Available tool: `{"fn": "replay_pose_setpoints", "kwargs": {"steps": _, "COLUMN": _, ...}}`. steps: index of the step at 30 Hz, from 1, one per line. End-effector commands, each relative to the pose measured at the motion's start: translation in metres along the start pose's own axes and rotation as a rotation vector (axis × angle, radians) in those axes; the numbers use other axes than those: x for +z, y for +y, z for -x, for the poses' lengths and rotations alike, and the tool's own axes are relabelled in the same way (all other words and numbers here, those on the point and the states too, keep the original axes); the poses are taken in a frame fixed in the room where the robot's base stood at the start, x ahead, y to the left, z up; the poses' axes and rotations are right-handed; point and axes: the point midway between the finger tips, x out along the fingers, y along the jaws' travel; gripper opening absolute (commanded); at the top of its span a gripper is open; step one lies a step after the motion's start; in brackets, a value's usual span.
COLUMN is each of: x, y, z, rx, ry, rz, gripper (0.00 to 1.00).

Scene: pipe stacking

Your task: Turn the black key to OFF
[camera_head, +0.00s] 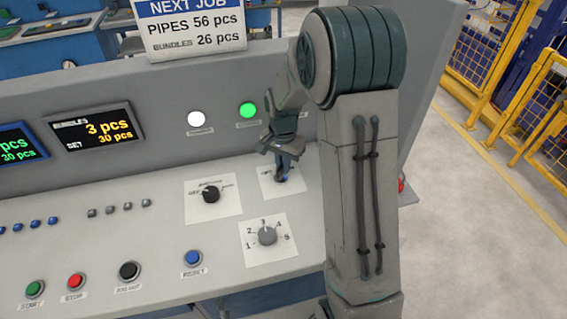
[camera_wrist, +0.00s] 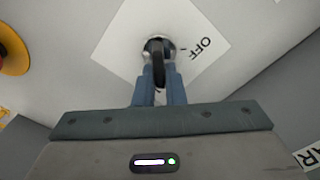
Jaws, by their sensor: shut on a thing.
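The black key (camera_wrist: 158,62) stands in a round metal lock on a white plate (camera_wrist: 125,40) in the wrist view. The word OFF is printed on the plate to the right of the lock. My gripper (camera_wrist: 160,80) has its two blue fingers shut on the key's near end. In the head view my gripper (camera_head: 283,176) reaches down to the white key plate (camera_head: 268,188) on the sloped panel, and it mostly hides the key there. The other plate markings are hidden or too small to read.
A black selector knob (camera_head: 210,194) is left of the key plate and a grey numbered dial (camera_head: 267,236) is below it. A red and yellow button (camera_wrist: 12,50) is at the wrist view's left edge. A green lamp (camera_head: 248,110) is lit behind my gripper.

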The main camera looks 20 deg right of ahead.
Motion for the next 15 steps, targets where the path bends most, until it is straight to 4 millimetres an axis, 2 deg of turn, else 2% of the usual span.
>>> {"fn": "replay_pose_setpoints", "kwargs": {"steps": 8, "x": 0.0001, "y": -0.0015, "z": -0.0006, "rx": 0.0, "ry": 0.002, "rz": 0.085, "gripper": 0.0}}
{"fn": "replay_pose_setpoints", "kwargs": {"steps": 15, "x": 0.0006, "y": -0.0042, "z": -0.0011, "rx": 0.0, "ry": 0.002, "rz": 0.268, "gripper": 0.0}}
